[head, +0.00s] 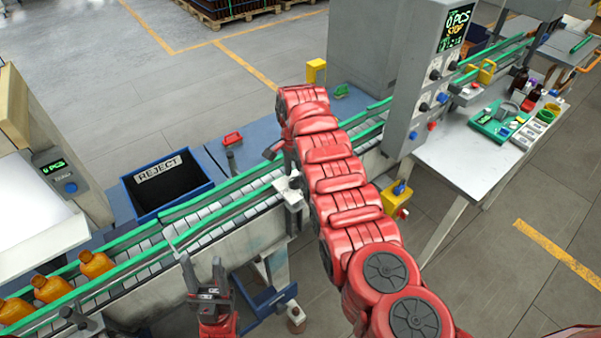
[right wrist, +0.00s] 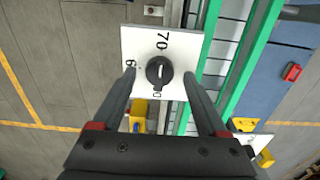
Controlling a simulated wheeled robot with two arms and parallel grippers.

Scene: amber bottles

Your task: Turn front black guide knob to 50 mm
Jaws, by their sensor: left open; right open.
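The black guide knob (right wrist: 159,71) sits on a white dial plate (right wrist: 136,48) in the right wrist view. The figure 70 shows above it, a 6 to its left and a partly hidden figure ending in 0 below it. I cannot tell exactly where the knob points. My right gripper (right wrist: 158,75) is open, with one finger on each side of the knob and visible gaps between. In the head view the white plate (head: 291,190) shows at the conveyor's near side; my right arm hides much around it. My left gripper (head: 203,264) is open and empty in front of the conveyor.
The conveyor (head: 225,205) has green guide rails and carries several amber bottles (head: 96,263) at the left. A dark blue REJECT bin (head: 165,203) stands behind it. A grey control column (head: 425,80) and a white table (head: 460,160) are at the right.

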